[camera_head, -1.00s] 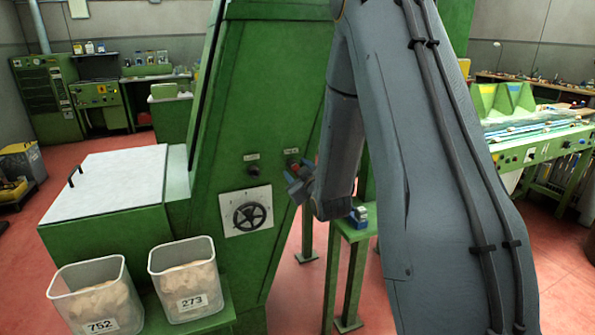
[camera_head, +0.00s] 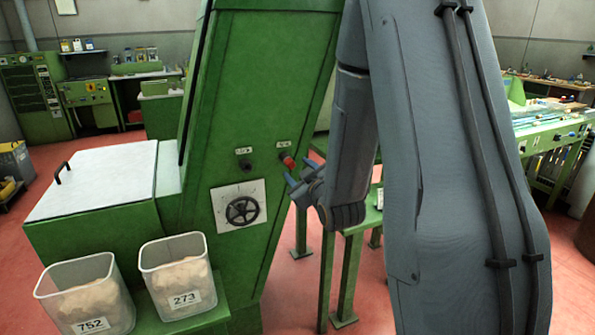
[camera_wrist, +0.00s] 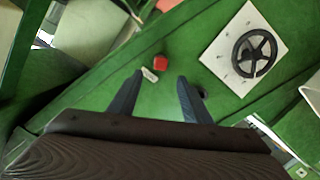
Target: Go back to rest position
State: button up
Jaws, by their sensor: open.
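My gripper (camera_head: 296,184) is open and empty. In the head view it is in front of the green machine (camera_head: 260,100), just right of the dial panel and below the red knob (camera_head: 287,161). In the wrist view the fingers of my gripper (camera_wrist: 157,92) point toward the green panel, apart from each other. The red knob (camera_wrist: 160,62) shows beyond and between the fingertips, with a small label beside it. A black handwheel (camera_head: 242,210) on a white dial plate is to the left of my gripper; it also shows at the upper right in the wrist view (camera_wrist: 254,53).
Two clear bins of corks, labelled 752 (camera_head: 88,300) and 273 (camera_head: 180,280), stand on a green ledge at lower left. A white-topped box (camera_head: 100,180) joins the machine. A green stand (camera_head: 350,250) is behind my arm. Red floor shows between.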

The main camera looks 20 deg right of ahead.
dwell(0.3)
jog(key=s+a+f+m+g, duration=0.2)
jog(key=s+a+f+g, duration=0.4)
jog(key=s+f+g, duration=0.2)
jog(key=s+a+m+g, duration=0.1)
jog(key=s+a+g, duration=0.2)
jog(key=s, duration=0.6)
jog(key=s+a+m+g+y, duration=0.1)
jog(key=s+g, duration=0.4)
jog(key=s, duration=0.5)
jog(key=shift+a+f+m, duration=0.35)
jog(key=shift+a+m, duration=0.25)
jog(key=shift+a, duration=0.35)
